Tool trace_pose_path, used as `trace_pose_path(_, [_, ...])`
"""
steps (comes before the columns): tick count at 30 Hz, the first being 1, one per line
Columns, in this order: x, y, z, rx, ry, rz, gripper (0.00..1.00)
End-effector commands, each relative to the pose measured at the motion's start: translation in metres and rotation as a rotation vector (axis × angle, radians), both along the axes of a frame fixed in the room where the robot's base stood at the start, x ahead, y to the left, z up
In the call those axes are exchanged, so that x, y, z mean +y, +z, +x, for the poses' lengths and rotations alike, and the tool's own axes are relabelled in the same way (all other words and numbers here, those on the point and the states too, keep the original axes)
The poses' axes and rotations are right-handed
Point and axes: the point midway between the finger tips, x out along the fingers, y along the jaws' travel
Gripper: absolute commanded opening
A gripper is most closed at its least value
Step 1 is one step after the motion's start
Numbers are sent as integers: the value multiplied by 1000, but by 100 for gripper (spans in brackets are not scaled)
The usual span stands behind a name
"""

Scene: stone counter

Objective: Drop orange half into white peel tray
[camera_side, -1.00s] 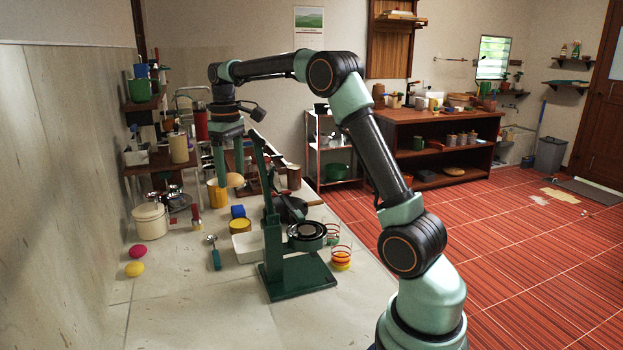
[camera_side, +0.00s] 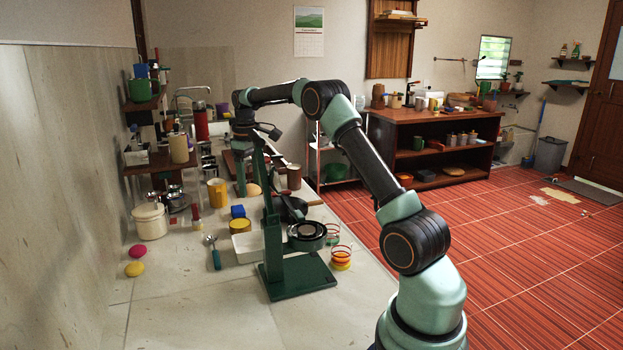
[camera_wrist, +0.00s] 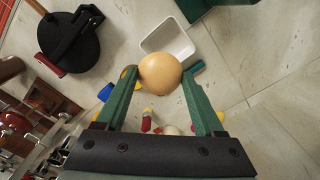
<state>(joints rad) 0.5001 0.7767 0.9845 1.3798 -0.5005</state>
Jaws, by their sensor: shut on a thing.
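My gripper (camera_side: 246,187) is shut on the orange half (camera_side: 254,190) and holds it above the counter. In the wrist view the orange half (camera_wrist: 160,73) sits between my green fingertips (camera_wrist: 160,80), its rounded pale-orange side showing. The white peel tray (camera_side: 247,248) stands on the counter beside the green press, nearer the side camera than my gripper. In the wrist view the white tray (camera_wrist: 172,38) shows just beyond the orange half, which overlaps its near edge in the picture. The visible part of its inside looks empty.
The green press (camera_side: 297,277) stands right of the tray. A black pan (camera_side: 291,209) lies behind the press. A blue block (camera_side: 238,211), a yellow round tub (camera_side: 240,226) and a spoon (camera_side: 215,257) lie around the tray.

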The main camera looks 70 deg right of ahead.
Motion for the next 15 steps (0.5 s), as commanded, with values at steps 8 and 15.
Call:
trace_pose_path(8, [0,-26,0,2,0,1,6])
trace_pose_path(15, [0,-50,0,2,0,1,6])
